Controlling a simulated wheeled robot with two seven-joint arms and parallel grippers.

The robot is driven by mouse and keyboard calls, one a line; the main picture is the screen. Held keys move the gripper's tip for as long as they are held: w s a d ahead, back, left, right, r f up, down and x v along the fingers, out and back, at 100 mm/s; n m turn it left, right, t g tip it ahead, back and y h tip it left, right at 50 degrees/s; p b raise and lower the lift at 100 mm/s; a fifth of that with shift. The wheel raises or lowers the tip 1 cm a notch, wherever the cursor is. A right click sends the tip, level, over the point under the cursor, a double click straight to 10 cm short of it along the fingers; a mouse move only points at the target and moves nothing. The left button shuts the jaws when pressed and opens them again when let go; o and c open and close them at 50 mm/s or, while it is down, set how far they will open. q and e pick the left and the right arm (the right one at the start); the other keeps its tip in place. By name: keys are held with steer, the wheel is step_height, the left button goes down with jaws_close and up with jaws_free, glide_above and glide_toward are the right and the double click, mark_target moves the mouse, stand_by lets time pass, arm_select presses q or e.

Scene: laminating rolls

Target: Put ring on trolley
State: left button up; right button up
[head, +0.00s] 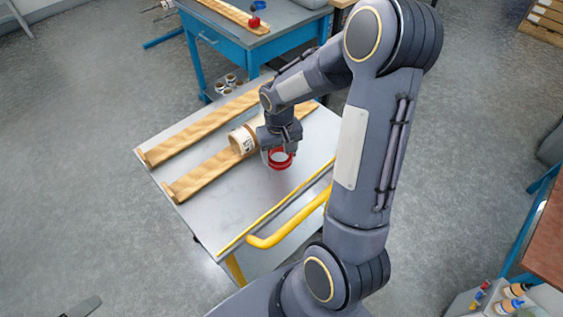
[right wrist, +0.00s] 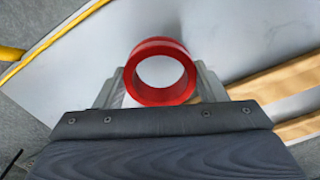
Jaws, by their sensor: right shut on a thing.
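The trolley (head: 215,215) has a flat grey top, wooden strips on it and a yellow handle at its near side. My right gripper (head: 279,157) is over the trolley top and shut on a red ring (head: 280,165). In the right wrist view the ring (right wrist: 160,72) sits between the two fingers, its round hole facing the camera. The trolley top (right wrist: 100,55) lies behind it. I cannot tell whether the ring touches the trolley top.
A white-brown roll (head: 242,140) rests on the nearer wooden strip (head: 205,178), left of my right gripper. A blue workbench (head: 240,45) with another red item (head: 254,22) stands behind. The trolley's near part is clear up to the yellow handle (head: 290,232).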

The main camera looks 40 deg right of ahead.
mark_target(282, 164)
steer(key=f, duration=0.1)
steer(key=s+f, duration=0.1)
steer(key=f, duration=0.1)
steer(key=shift+f, duration=0.55)
steer(key=o, duration=1.1)
steer(key=shift+f, duration=0.1)
steer(key=shift+c, duration=0.2)
step_height(282, 164, up, 11)
steer(key=s+a+r+n+t+y, duration=0.1)
steer(key=s+a+r+t+y, duration=0.1)
steer(key=s+a+r, duration=0.2)
steer(key=s+a+r+n+t+y, duration=0.1)
steer(key=s+a+r+t, duration=0.2)
steer(key=s+a+r, duration=0.2)
steer(key=s+a, duration=0.3)
steer(key=s, duration=0.3)
steer(key=shift+s+a+r+t+y, duration=0.2)
steer(key=shift+s+t+y, duration=0.1)
steer(key=shift+y, duration=0.1)
